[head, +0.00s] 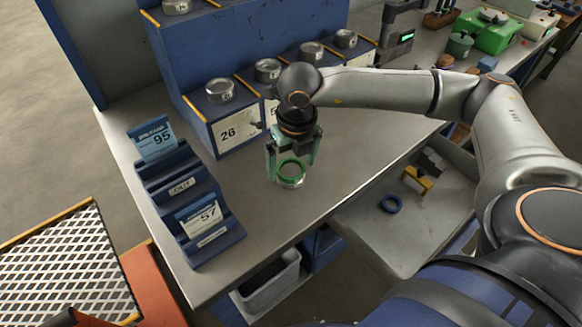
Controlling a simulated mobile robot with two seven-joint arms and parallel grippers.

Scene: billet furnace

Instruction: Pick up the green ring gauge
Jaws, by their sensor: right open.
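The green ring gauge (290,170) is near the middle of the grey bench top (250,215), to the right of the blue card rack. A pale, shiny rim shows just below its green band. My right gripper (291,160) points down from above, with its green fingers open on either side of the ring. The fingers partly hide the ring, and I cannot tell whether they touch it. My left gripper is not in view.
The blue card rack (181,189) stands left of the ring. A blue stepped shelf (240,60) with several metal tins is behind. The front bench top is clear.

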